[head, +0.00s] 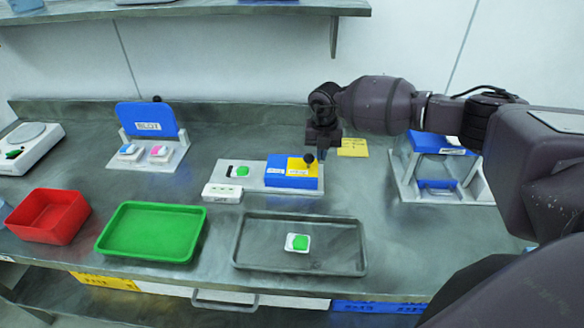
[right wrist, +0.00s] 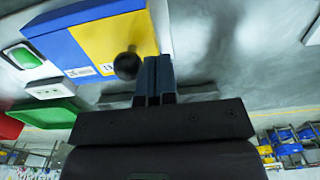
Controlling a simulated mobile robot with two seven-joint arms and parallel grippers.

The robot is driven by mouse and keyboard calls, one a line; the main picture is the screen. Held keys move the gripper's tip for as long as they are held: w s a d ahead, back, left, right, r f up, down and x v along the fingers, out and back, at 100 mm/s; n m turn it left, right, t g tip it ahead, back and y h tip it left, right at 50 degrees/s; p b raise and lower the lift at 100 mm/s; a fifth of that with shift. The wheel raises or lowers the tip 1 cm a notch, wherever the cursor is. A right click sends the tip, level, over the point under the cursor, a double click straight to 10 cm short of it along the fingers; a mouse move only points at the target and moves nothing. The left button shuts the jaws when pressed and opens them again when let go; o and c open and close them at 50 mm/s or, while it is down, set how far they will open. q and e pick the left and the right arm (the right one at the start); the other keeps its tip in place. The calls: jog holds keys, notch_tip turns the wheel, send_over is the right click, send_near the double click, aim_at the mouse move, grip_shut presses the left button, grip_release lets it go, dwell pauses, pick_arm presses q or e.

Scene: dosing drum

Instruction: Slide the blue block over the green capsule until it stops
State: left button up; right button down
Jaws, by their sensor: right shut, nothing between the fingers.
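The blue block (head: 291,176) has a yellow patch and a black knob (head: 308,158). It sits on the right part of a pale base (head: 225,178). The green capsule (head: 242,171) lies on the base to the left of the block, uncovered, with a gap between them. My right gripper (head: 322,145) is shut and empty beside the knob, on its right. In the right wrist view the closed fingers (right wrist: 154,75) are close to the knob (right wrist: 127,65); I cannot tell if they touch. The blue block (right wrist: 85,40) shows there too. My left gripper is out of view.
A white box (head: 222,193) stands at the base's front left. A grey tray (head: 255,261) in front holds another green piece (head: 299,242) on a white holder. A green tray (head: 150,256) and a red bin (head: 47,234) stand left. A blue-lidded fixture (head: 438,143) stands right.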

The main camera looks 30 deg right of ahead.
jog(key=shift+f+b, duration=0.3)
jog(key=shift+f, duration=0.35)
jog(key=shift+f, duration=0.2)
jog(key=shift+f, duration=0.3)
jog(key=shift+f+b, duration=0.15)
jog(key=shift+b, duration=0.15)
jog(key=shift+a, duration=0.1)
